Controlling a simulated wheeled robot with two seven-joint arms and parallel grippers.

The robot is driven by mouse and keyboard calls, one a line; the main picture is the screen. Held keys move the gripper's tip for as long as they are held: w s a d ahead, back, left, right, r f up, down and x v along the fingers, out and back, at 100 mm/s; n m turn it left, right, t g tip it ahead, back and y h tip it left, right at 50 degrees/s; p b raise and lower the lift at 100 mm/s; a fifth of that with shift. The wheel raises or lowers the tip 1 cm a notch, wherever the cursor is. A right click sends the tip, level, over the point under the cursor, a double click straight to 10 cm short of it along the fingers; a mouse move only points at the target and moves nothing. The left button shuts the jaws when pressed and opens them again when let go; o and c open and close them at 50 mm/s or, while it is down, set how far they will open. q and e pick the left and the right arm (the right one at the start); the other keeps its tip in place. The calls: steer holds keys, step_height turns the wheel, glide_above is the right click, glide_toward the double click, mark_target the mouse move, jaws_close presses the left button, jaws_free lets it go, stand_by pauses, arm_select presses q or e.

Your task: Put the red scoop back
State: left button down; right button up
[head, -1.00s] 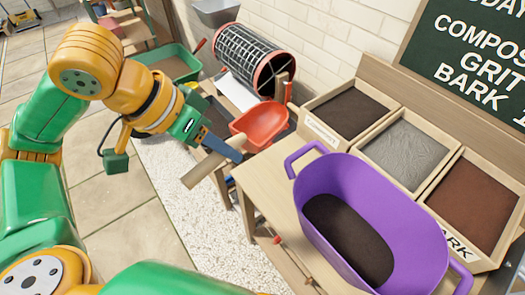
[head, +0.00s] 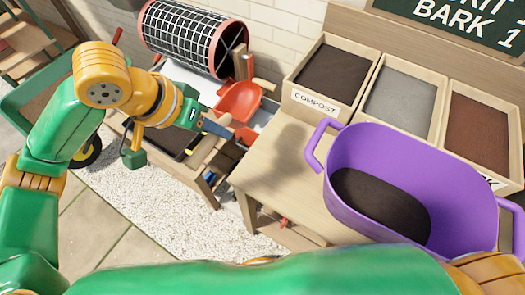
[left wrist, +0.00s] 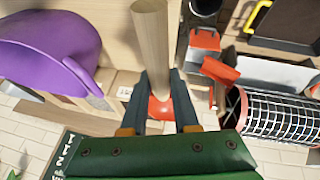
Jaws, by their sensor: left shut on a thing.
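The red scoop (head: 239,101) has a red pan and a pale wooden handle (head: 203,152). My left gripper (head: 216,127) is shut on it at the handle and holds it near the left end of the wooden bench. In the left wrist view, the handle (left wrist: 150,40) runs up between the fingers of the left gripper (left wrist: 158,88), and part of the red pan (left wrist: 160,108) shows below. Another red piece (head: 248,136) shows just below the scoop; I cannot tell what it is. My right gripper is out of view.
The purple tub (head: 345,190) with dark soil stands on the bench (head: 275,180). Behind it are the compost bin (head: 296,97), a grey-filled bin (head: 372,112) and a reddish-brown bin. A mesh drum sieve (head: 190,38) lies behind the scoop. White gravel (head: 150,205) covers the floor at left.

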arm_select(q)
steer(key=shift+m, duration=0.5)
steer(key=d+f+b, duration=0.1)
steer(key=d+f, duration=0.1)
steer(key=f, duration=0.3)
steer(key=d+f+b, duration=0.1)
steer(key=d+f, duration=0.1)
steer(key=f, duration=0.4)
steer(key=d+f+b, duration=0.1)
steer(key=d+f, duration=0.1)
steer(key=f, duration=0.3)
steer(key=shift+w+d+f, duration=0.1)
steer(key=shift+d+f, duration=0.1)
steer(key=shift+f, duration=0.15)
steer(key=c, duration=0.7)
jaws_free()
